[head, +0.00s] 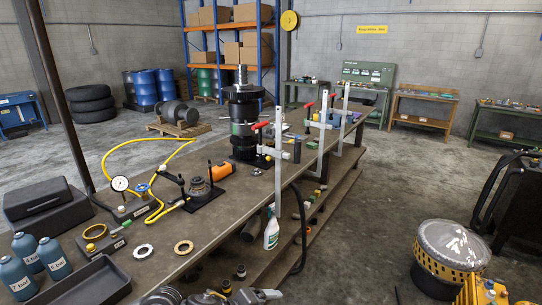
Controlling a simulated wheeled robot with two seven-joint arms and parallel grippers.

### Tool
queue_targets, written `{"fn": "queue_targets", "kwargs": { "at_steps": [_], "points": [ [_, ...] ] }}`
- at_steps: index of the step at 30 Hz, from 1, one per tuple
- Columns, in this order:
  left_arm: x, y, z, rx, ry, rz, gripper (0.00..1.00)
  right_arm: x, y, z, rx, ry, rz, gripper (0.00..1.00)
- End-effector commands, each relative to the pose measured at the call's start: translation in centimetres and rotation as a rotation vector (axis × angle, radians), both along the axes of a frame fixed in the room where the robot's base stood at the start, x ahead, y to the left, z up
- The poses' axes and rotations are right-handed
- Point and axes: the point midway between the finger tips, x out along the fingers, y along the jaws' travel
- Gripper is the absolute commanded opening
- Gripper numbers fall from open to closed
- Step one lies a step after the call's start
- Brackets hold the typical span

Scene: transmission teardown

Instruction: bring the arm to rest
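A dark, rounded arm-like part with a pale tip (268,294) shows at the bottom edge, beside the near corner of the bench. It looks like part of my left arm and gripper, but it is mostly cut off. Its fingers cannot be made out, and I see nothing held. My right gripper is not in view. The long workbench (208,232) carries a tall black transmission stack (243,125) at its far part, standing upright.
A drum (451,252) stands at right. Floor between is clear.

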Motion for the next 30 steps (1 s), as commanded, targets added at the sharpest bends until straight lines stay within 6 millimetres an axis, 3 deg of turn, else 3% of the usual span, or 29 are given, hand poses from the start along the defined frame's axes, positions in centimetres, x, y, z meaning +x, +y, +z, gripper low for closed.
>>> {"fn": "queue_targets", "kwargs": {
  "at_steps": [2,5,10,16,21,30],
  "points": [
    [-1.9,-1.0,0.2,-0.14,0.082,0.161,0.82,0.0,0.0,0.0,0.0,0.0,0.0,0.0],
    [-3.4,-0.1,0.3,-0.292,0.198,0.401,0.82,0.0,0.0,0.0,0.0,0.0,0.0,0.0],
    [-6.7,5.5,-1.7,-0.483,0.443,0.877,0.82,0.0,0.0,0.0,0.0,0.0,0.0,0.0],
    [-12.9,13.3,-5.3,-0.572,0.68,1.367,0.82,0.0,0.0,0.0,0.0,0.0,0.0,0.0],
    [-18.1,17.6,-7.3,-0.581,0.803,1.639,0.82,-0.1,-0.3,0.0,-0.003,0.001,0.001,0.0],
    [-26.4,22.9,-9.0,-0.564,0.94,2.012,0.82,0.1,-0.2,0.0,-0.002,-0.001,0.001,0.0]
  ]
}}
